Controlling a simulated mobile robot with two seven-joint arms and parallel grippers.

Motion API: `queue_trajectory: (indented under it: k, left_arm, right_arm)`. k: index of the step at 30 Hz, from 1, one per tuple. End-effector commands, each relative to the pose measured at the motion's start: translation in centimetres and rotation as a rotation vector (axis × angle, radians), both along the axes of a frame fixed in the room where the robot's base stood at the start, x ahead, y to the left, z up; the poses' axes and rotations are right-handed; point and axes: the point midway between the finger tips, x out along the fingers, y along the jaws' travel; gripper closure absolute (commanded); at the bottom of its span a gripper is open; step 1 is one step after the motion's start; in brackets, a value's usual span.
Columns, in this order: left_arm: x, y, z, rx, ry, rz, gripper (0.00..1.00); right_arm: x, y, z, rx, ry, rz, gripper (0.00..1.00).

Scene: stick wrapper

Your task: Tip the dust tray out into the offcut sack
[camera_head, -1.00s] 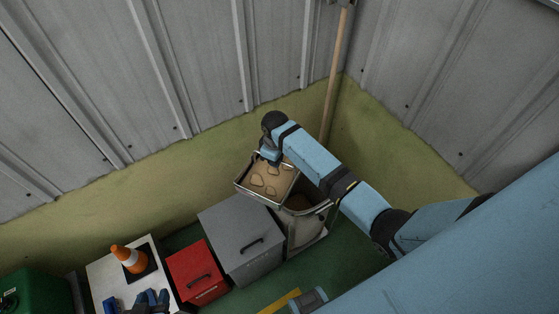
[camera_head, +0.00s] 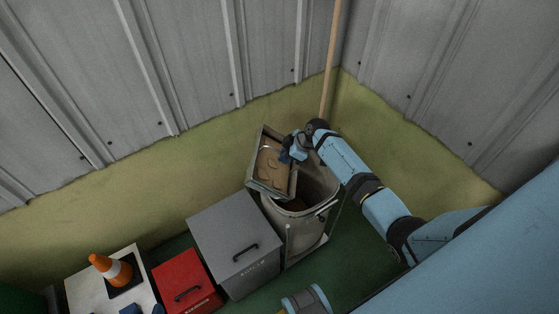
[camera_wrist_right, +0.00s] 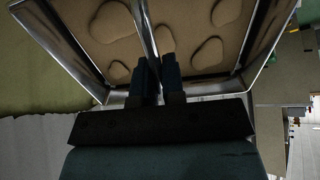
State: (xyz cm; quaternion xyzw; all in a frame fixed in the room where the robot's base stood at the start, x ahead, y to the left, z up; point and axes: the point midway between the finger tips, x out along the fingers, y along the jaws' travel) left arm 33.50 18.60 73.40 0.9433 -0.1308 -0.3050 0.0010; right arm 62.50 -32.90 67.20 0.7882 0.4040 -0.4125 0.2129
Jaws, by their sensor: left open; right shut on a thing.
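The dust tray (camera_head: 259,150) is a metal tray with a tan layer and several flat chips in it. The offcut sack (camera_head: 296,234) is grey, open-topped and in a metal frame, with brown stuff inside. My left gripper (camera_head: 130,309) barely shows at the bottom left edge, away from the tray.
A grey lidded box (camera_head: 231,221) stands just left of the sack, with a red box (camera_head: 181,276) beyond it. An orange cone (camera_head: 110,268) stands on a pale top (camera_head: 88,288). A wooden pole (camera_head: 332,62) leans in the corner behind; metal walls close in the back.

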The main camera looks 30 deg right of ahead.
Motion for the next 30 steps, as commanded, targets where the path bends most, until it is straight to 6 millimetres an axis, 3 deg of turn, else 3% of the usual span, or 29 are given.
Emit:
queue_trajectory:
  k: [1,3,7,20,30]
  left_arm:
    - [0.3,-0.1,-1.6,0.0,-0.011,0.0,0.57]
    - [0.5,-0.3,0.2,-0.001,-0.024,-0.003,0.57]
    - [0.5,-0.4,0.6,-0.004,-0.031,-0.005,0.57]
    - [0.1,0.1,-1.2,0.019,-0.028,-0.02,0.57]
    - [0.4,-0.2,-1.3,0.019,-0.052,-0.023,0.57]
  right_arm:
    - [-0.3,-0.3,-1.4,0.049,-0.033,-0.003,1.0]
    - [-0.2,-0.2,-0.1,0.057,-0.041,0.002,1.0]
    - [-0.2,-0.3,-0.1,0.055,-0.037,0.001,1.0]
    - [-0.8,-1.1,-0.3,0.134,-0.094,-0.001,1.0]
    - [-1.3,-1.8,0.1,0.225,-0.16,0.001,1.0]
